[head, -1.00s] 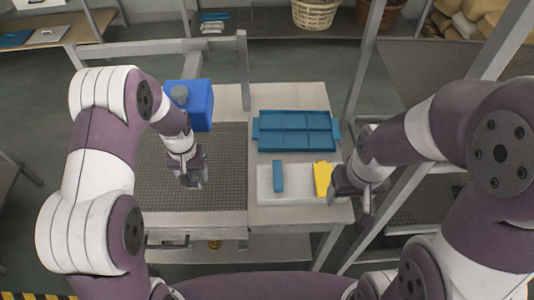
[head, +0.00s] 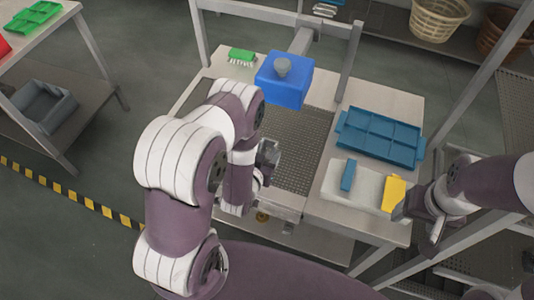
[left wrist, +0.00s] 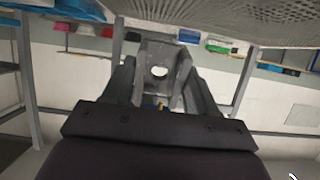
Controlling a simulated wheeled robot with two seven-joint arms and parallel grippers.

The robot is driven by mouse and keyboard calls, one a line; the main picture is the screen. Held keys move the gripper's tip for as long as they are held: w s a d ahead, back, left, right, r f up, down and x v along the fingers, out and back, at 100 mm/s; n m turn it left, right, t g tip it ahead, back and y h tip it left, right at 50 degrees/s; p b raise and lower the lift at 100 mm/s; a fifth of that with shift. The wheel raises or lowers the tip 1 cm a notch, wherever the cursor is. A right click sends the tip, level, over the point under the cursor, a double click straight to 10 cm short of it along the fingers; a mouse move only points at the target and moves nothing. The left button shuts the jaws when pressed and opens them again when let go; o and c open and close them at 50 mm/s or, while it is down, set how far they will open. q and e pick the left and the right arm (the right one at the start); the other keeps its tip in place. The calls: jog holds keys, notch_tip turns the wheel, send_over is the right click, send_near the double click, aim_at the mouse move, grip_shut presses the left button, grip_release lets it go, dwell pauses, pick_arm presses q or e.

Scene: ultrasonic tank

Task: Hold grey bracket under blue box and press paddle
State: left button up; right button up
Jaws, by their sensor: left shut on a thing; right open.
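The grey bracket (head: 270,152) is in my left gripper (head: 264,168), over the near part of the perforated grey surface. In the left wrist view the bracket (left wrist: 168,72) shows a round hole and sits between the fingers. The blue box (head: 284,82) with a grey knob on top hangs from a grey frame farther back. The bracket is on the near side of the box, not beneath it. My right gripper (head: 432,222) is open beside the yellow piece at the bench's right. A small brass-coloured part (head: 262,217) shows low at the bench front; I cannot tell whether it is the paddle.
A green brush (head: 242,55) lies at the back left.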

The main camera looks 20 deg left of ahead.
pick_arm(q)
jog(key=w, duration=1.2)
jog(key=shift+s+a, duration=0.1)
pick_arm(e)
grip_shut()
jog(key=w+f+n+g, duration=0.1)
jog(key=w+f+n, duration=0.2)
jog(key=w+n, duration=0.9)
jog(key=d+n, duration=0.1)
jog(key=n, duration=0.4)
jog(key=shift+w+f+n, duration=0.3)
jog(key=shift+w+n, duration=0.1)
jog(key=shift+w+f, duration=0.1)
